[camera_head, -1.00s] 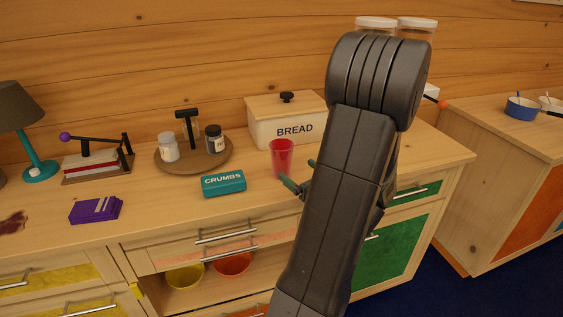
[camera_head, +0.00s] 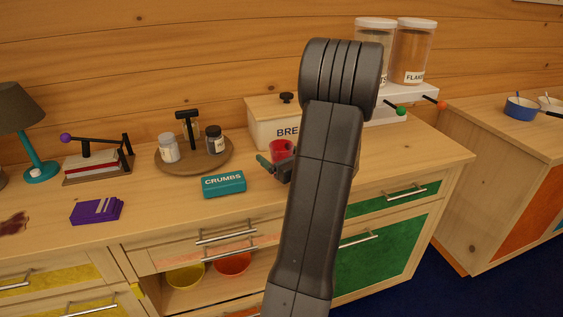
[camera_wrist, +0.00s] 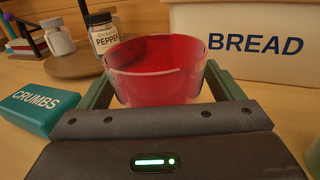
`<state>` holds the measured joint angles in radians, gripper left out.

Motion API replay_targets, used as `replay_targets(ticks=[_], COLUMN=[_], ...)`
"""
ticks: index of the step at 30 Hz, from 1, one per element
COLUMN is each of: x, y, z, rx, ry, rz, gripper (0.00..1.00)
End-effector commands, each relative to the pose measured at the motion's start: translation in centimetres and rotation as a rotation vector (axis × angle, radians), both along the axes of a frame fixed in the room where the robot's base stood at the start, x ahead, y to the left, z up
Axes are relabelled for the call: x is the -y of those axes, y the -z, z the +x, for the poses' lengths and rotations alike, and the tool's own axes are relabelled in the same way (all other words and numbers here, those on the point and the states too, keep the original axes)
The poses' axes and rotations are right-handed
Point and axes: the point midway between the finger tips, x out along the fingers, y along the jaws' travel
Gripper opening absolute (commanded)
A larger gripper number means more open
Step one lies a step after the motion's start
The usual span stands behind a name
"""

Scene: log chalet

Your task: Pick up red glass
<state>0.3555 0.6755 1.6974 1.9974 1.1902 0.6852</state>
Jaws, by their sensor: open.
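The red glass (camera_head: 281,149) stands upright on the wooden counter in front of the bread box. In the head view my gripper and arm hide its lower part. In the wrist view the red glass (camera_wrist: 156,72) fills the middle, between the two green fingers of my gripper (camera_wrist: 162,88). The fingers lie on either side of it and are open. I cannot tell whether either finger touches it. In the head view my gripper (camera_head: 276,166) is just in front of the glass, low over the counter.
A teal CRUMBS box (camera_head: 223,184) lies just left of my gripper. The BREAD box (camera_head: 262,128) stands close behind the glass. A round tray (camera_head: 225,160) with jars is behind left. A white rack (camera_head: 420,94) with tall canisters is at the back right.

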Motion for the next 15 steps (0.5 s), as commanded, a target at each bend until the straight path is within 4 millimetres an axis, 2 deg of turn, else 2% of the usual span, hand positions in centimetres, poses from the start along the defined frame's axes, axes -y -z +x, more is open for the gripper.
replay_targets(ticks=[3, 11, 15], x=[0.02, 0.02, 0.03], y=[0.01, 0.01, -0.02], z=[-0.02, -0.05, -0.04], rx=[0.0, 0.0, 0.001], ry=[0.0, 0.0, 0.0], rz=[0.0, 0.0, 0.001], gripper=[0.85, 0.34, 0.34])
